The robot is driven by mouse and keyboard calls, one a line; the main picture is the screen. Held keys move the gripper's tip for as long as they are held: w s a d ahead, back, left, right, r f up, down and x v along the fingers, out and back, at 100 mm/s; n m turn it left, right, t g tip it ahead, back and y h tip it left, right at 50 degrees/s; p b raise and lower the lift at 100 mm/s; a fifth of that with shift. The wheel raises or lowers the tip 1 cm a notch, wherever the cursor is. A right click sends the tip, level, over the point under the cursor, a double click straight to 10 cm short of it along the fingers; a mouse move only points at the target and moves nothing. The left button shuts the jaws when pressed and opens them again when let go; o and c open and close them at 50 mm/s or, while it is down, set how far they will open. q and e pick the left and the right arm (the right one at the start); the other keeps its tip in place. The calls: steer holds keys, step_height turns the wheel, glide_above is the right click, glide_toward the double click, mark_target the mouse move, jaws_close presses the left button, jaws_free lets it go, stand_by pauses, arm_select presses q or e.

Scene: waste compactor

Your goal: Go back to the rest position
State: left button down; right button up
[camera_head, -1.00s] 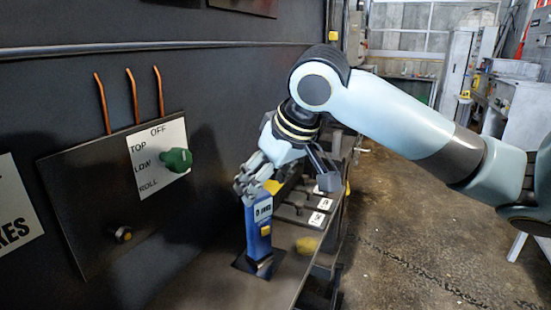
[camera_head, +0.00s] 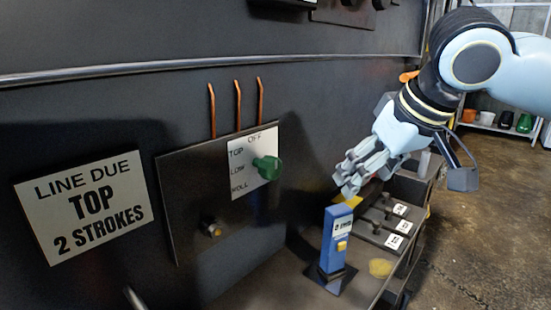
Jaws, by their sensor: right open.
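My right gripper (camera_head: 404,184) is open with its fingers spread wide and nothing between them. It hangs from my right arm at the upper right. One finger ends just above the blue handheld unit (camera_head: 337,240) in the picture; a small gap seems to show between them. My left gripper is out of view.
A dark panel carries a green knob (camera_head: 267,168) beside a white OFF/TOP/LOW/ROLL plate (camera_head: 240,160). A white sign (camera_head: 86,206) reads "LINE DUE TOP 2 STROKES". The ledge (camera_head: 262,287) runs along the wall. Open floor (camera_head: 490,230) lies at right.

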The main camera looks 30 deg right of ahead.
steer(key=s+a+f+n+g, duration=0.1)
steer(key=s+a+f, duration=0.3)
steer(key=s+f, duration=0.35)
steer(key=s+a+f+n+g, duration=0.1)
steer(key=s+a+f, duration=0.45)
steer(key=f, duration=0.35)
steer(key=s+d+f+g+b, duration=0.1)
steer(key=s+f+b, duration=0.15)
steer(key=f, duration=1.35)
steer(key=s+d+f+g+b, duration=0.1)
steer(key=d+f+b, duration=0.15)
steer(key=f, duration=1.35)
steer(key=s+f+g+b, duration=0.1)
steer(key=s+f+b, duration=0.5)
steer(key=s+f, duration=1.2)
step_height(320, 180, down, 3)
steer(key=shift+d+f, duration=0.2)
steer(key=shift+d, duration=0.1)
